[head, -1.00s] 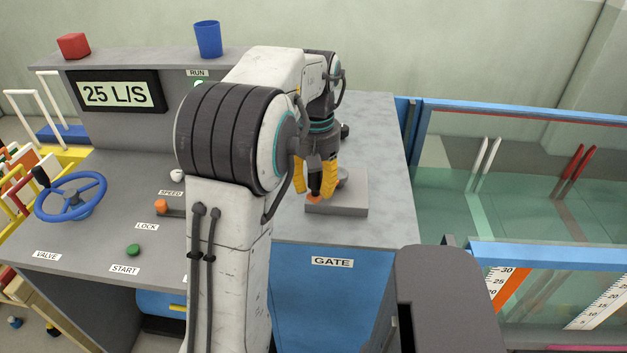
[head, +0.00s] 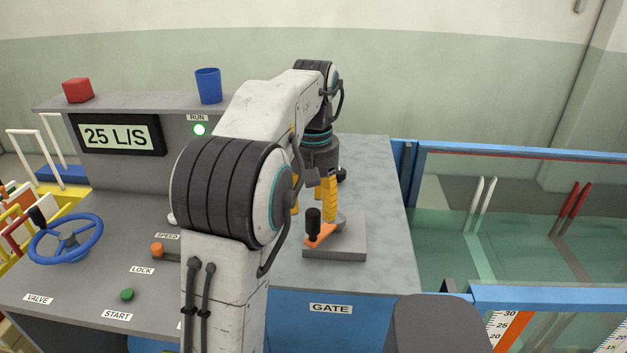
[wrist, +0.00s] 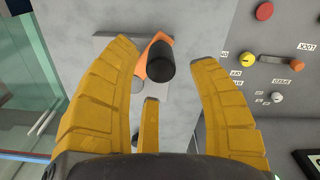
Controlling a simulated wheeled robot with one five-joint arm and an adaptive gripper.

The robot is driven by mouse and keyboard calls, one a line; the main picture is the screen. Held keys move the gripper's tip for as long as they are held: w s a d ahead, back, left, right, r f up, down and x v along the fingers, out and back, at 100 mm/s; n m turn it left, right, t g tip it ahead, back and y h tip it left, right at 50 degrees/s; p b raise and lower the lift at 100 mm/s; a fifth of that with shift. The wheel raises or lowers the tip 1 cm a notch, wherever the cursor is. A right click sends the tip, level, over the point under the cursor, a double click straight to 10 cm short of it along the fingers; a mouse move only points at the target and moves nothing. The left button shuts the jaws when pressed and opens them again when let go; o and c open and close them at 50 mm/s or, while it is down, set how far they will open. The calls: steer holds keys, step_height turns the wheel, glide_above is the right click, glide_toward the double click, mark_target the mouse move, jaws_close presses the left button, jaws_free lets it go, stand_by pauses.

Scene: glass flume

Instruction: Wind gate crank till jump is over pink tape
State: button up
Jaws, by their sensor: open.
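The gate crank, an orange arm (head: 321,236) with an upright black knob (head: 314,222), sits on a grey block (head: 345,250) above the GATE label. My gripper (head: 312,197) has yellow fingers and is just behind the knob in the head view, partly hidden by my arm. In the wrist view my gripper (wrist: 160,95) is open, with the black knob (wrist: 160,62) showing between the spread fingers, apparently not gripped. The glass flume (head: 520,205) holds greenish water at the right. I cannot make out a jump or clearly pink tape.
A valve wheel (head: 66,240) and START button (head: 127,295) are on the console's left. A red block (head: 77,91) and blue cup (head: 208,86) stand on the shelf.

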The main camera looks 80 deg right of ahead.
steer(key=shift+r, duration=2.95)
steer(key=w+a+n, duration=0.3)
steer(key=w+a, duration=0.1)
steer(key=w, duration=1.1)
steer(key=w+a+f+n+t+h, duration=0.15)
steer(key=w+a+n, duration=0.25)
steer(key=w+a, duration=0.75)
steer(key=a+f+n+t, duration=0.1)
steer(key=a+f+n, duration=0.2)
steer(key=a, duration=0.9)
steer(key=s+a+f+n+t+y, duration=0.1)
steer(key=a+f+n, duration=0.3)
steer(key=a+f, duration=0.3)
steer(key=a, duration=0.5)
steer(key=shift+s+f+t, duration=0.25)
steer(key=shift+f+t, duration=0.1)
steer(key=shift+f, duration=0.05)
steer(key=shift+y, duration=0.25)
